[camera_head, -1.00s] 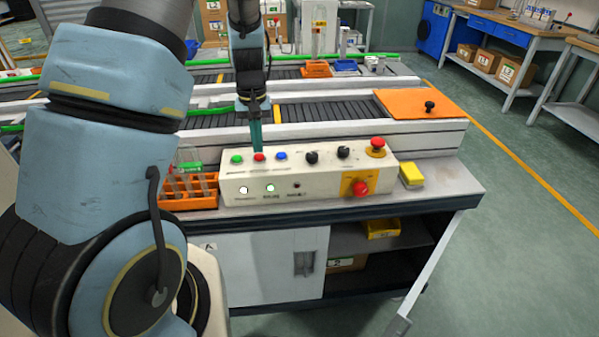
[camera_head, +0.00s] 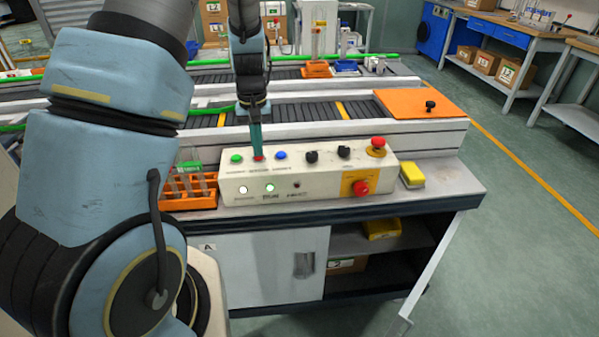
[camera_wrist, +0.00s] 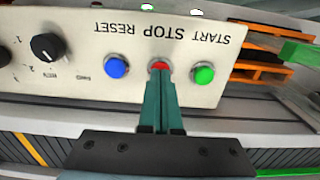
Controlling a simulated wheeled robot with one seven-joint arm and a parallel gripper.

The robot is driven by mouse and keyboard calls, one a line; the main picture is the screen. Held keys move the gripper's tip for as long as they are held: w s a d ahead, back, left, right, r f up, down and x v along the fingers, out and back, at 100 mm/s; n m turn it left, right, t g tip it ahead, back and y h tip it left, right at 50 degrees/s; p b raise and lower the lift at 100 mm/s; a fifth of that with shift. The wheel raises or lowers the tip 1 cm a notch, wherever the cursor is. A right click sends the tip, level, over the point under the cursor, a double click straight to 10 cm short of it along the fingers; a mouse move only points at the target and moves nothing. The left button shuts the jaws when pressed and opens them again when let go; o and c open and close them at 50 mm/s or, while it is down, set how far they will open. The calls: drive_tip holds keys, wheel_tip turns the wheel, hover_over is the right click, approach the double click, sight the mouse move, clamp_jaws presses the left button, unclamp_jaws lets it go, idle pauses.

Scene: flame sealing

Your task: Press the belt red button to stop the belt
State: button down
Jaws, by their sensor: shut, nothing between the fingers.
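The control box (camera_head: 318,184) stands on the bench in front of the belt (camera_head: 300,112). Its top carries a green button (camera_head: 236,159), a red button (camera_head: 258,158) and a blue button (camera_head: 281,155) in a row. In the wrist view the red button (camera_wrist: 160,66) sits between the blue and green ones, by the STOP label. My gripper (camera_head: 256,152) is shut and empty, pointing down. Its fingertips (camera_wrist: 160,82) are at the red button and cover part of it. I cannot tell whether the button is pushed in.
The box also has black knobs (camera_head: 312,157), a red mushroom button (camera_head: 377,143) and another on a yellow plate (camera_head: 361,188). An orange rack with tubes (camera_head: 190,203) stands left of the box. A yellow block (camera_head: 412,175) lies to its right.

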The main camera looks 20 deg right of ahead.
wheel_tip(320, 180, up, 8)
drive_tip(key=p, duration=0.6)
idle(0.8)
drive_tip(key=s+a+r, duration=0.4)
drive_tip(key=s+a, duration=0.3)
drive_tip(key=a, duration=0.1)
drive_tip(key=s+a+r+n+t, duration=0.1)
drive_tip(key=s+a+r, duration=0.3)
drive_tip(key=s+a, duration=0.3)
drive_tip(key=shift+a+r+t, duration=0.3)
drive_tip(key=shift+a+r, duration=0.1)
drive_tip(key=shift+a, duration=0.3)
drive_tip(key=c, duration=1.6)
unclamp_jaws()
